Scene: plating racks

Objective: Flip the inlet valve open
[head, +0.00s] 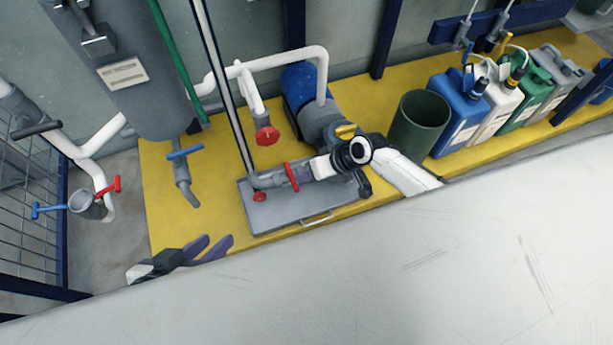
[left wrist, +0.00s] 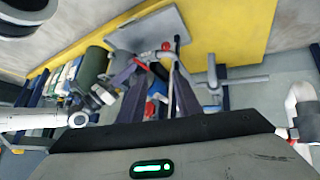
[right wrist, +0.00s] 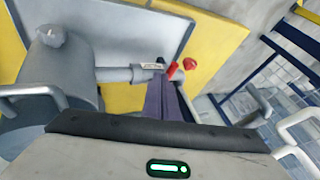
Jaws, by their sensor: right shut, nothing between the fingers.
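A grey pipe (head: 270,180) above the grey tray carries a red lever handle (head: 291,177), which stands across the pipe. It is the likeliest inlet valve, though I cannot read any label. In the right wrist view, a red handle (right wrist: 175,70) sits at the end of a labelled grey pipe (right wrist: 115,74). My right gripper (right wrist: 163,84) is shut and empty, its purple fingertips close to this handle; I cannot tell whether they touch. My left gripper (head: 222,243) is open and empty, in front of the tray's left side; its spread fingers also show in the left wrist view (left wrist: 155,65).
The grey tray (head: 235,215) lies on a yellow platform (head: 165,215). A green bin (head: 420,122) and several canisters (head: 460,110) stand right. A blue-handled valve (head: 184,152) hangs left.

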